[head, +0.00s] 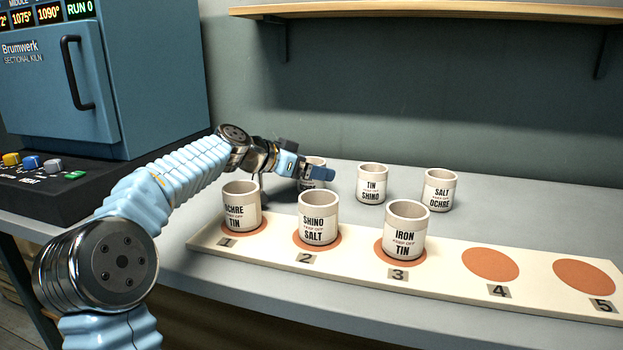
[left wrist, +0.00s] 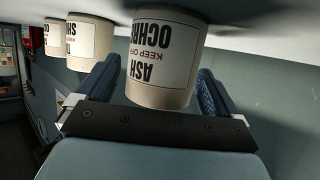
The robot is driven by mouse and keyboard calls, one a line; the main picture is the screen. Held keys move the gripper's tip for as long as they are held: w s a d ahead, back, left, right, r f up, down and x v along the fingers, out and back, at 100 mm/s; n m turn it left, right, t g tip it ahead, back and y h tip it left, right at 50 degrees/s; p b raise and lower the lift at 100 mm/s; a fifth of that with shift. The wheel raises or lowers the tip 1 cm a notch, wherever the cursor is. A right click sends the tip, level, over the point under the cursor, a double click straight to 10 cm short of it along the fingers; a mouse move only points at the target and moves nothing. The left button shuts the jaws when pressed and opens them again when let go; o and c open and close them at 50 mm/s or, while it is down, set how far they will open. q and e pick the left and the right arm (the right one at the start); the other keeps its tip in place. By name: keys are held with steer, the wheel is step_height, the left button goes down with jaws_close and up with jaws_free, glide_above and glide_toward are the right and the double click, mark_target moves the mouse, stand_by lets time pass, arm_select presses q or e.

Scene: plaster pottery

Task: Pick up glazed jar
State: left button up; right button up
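In the head view my left gripper (head: 322,173) is low over the table at a pale jar in the back row. This jar (head: 313,162) is partly hidden behind the gripper. In the left wrist view, which is upside down, the jar (left wrist: 165,62) reads "ASH", "KEEP OFF", "OCHRE". It stands between the two fingers of my left gripper (left wrist: 160,85), which are apart, with a narrow gap at the left finger. Contact at the right finger is unclear. The other back-row jars are "TIN SHINO" (head: 372,184) and "SALT OCHRE" (head: 438,190). My right gripper is not in view.
A cream board (head: 452,281) holds jars "OCHRE TIN" (head: 241,207) on spot 1, "SHINO SALT" (head: 318,218) on spot 2 and "IRON TIN" (head: 406,230) on spot 3. Spots 4 (head: 490,265) and 5 (head: 585,278) are bare. A blue kiln (head: 120,90) stands left.

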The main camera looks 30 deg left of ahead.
arm_select(q)
steer(key=c, duration=1)
steer(key=shift+r, duration=0.15)
